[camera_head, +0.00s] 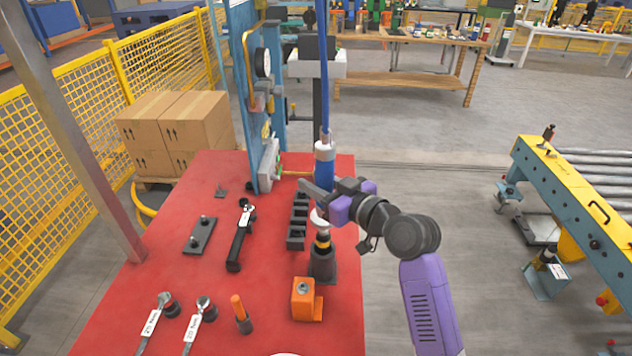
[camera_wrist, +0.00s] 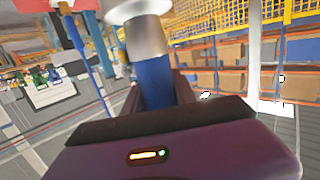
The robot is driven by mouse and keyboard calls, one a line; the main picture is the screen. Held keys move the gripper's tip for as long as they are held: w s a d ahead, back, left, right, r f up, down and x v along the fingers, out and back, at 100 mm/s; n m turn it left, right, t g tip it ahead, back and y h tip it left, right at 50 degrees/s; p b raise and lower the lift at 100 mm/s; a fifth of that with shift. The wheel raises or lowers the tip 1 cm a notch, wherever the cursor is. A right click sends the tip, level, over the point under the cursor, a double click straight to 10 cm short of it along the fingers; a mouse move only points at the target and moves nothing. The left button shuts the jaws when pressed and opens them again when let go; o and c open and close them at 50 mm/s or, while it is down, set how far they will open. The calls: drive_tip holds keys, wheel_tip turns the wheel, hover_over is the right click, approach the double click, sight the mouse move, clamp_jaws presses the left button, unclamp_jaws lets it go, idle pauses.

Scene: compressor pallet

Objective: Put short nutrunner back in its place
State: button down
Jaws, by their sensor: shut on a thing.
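The short nutrunner (camera_head: 324,172) is a blue cylinder with white collars, upright over the right part of the red table, with a blue hose running up from its top. My gripper (camera_head: 318,190) is shut around its body from the right. In the wrist view the blue body (camera_wrist: 156,82) stands between the two fingers. Its lower end is just above or in a dark conical holder (camera_head: 322,264) with a yellow ring on top; I cannot tell whether it is seated.
The red table (camera_head: 185,315) also holds a black block rack (camera_head: 297,222), an orange block (camera_head: 304,300), a black torque tool (camera_head: 240,238) and tagged wrenches (camera_head: 199,318). A blue panel (camera_head: 240,90) stands at the back. A roller conveyor (camera_head: 580,190) is at the right.

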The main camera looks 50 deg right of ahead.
sight(316, 215)
drive_tip(key=shift+f+b, duration=4.8)
drive_tip(key=shift+f, duration=0.25)
idle(1.6)
drive_tip(key=c, duration=0.9)
unclamp_jaws()
drive_tip(key=shift+f, duration=0.25)
drive_tip(key=s+a+r+b, duration=0.1)
drive_tip(key=s, duration=0.6)
drive_tip(key=shift+s+r, duration=0.2)
drive_tip(key=shift+s, duration=0.15)
